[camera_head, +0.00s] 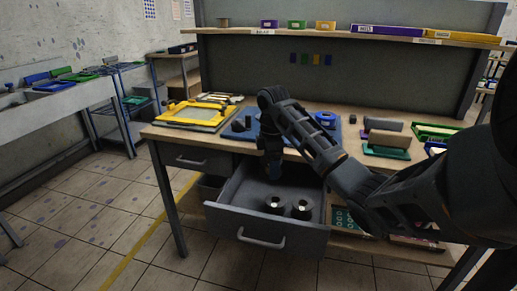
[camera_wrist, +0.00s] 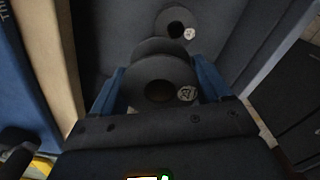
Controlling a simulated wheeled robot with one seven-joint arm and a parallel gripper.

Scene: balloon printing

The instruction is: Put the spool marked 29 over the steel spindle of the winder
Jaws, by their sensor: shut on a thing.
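A dark spool (camera_wrist: 140,72) with a round hole and a small white label sits between the blue fingers of my gripper (camera_wrist: 160,88) in the wrist view. Its label looks like 29, but it is turned and small. In the head view my gripper (camera_head: 273,170) points down into the open drawer (camera_head: 240,208), behind two dark spools (camera_head: 274,205) (camera_head: 301,210). The held spool cannot be made out there. A blue base (camera_head: 243,136) with small dark parts stands on the bench, partly behind my arm. I cannot make out the steel spindle.
Another labelled spool (camera_wrist: 177,22) lies just beyond in the wrist view. The drawer's walls are close around my gripper. The bench top (camera_head: 160,133) is above the drawer. A yellow frame (camera_head: 195,115) lies at its left, and green trays (camera_head: 387,152) at its right.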

